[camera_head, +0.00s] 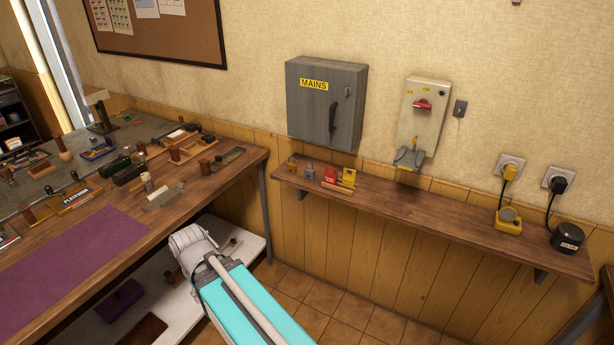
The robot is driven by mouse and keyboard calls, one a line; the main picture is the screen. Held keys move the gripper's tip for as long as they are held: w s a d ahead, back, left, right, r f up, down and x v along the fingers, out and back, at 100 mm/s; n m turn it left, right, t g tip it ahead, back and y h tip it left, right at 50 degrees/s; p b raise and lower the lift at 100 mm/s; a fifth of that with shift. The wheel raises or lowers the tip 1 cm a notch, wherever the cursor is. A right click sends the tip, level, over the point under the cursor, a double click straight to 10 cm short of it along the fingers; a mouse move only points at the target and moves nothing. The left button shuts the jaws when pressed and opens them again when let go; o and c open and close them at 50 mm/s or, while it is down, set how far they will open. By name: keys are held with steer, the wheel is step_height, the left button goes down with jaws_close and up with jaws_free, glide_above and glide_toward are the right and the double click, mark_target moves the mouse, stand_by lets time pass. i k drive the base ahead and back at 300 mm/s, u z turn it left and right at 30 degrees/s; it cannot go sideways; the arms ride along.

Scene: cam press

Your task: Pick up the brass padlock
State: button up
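A small brass-brown padlock (292,168) stands at the left end of the wall shelf (440,218). It looks like the brass padlock, though it is small in this view. To its right are a grey padlock (310,173), a red one (330,174) and a yellow one (348,175). My arm, with a teal link and a pale joint, rises from the bottom edge between the workbench and the shelf. My gripper cannot be made out, and no part of the arm touches the padlocks.
A grey MAINS box (326,105) hangs above the padlocks, with a switch box (422,118) to its right. A yellow device (508,221) and a black one (568,238) sit farther right. The workbench (232,168) at left is cluttered. The shelf's middle is clear.

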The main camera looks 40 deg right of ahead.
mark_target(290, 168)
steer(key=k, duration=0.65)
steer(key=z, duration=1.6)
steer(key=i, duration=1.15)
steer(key=z, duration=0.05)
